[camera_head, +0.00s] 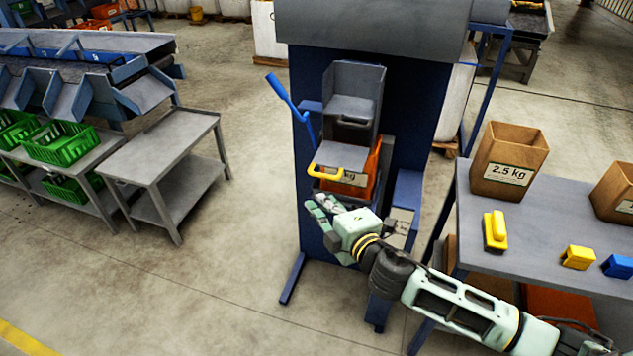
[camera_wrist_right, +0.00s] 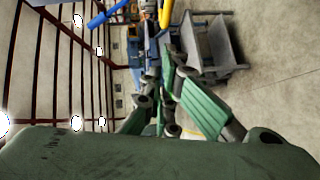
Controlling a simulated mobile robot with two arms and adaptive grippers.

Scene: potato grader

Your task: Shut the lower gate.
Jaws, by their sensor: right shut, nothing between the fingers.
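The lower gate (camera_head: 341,157) is a grey plate with a yellow handle (camera_head: 325,173) on its front edge. In the head view it sticks out toward me from the bottom of the grey chute (camera_head: 354,90) on the blue machine. My right gripper (camera_head: 322,205) is shut and empty, just below and in front of the yellow handle, with a gap between them. In the right wrist view my gripper's fingers (camera_wrist_right: 172,98) point away from the camera, and part of the yellow handle (camera_wrist_right: 166,13) shows at the top edge. My left gripper is not in view.
A blue lever (camera_head: 290,106) stands left of the chute. A grey table (camera_head: 160,146) stands left, beyond open floor.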

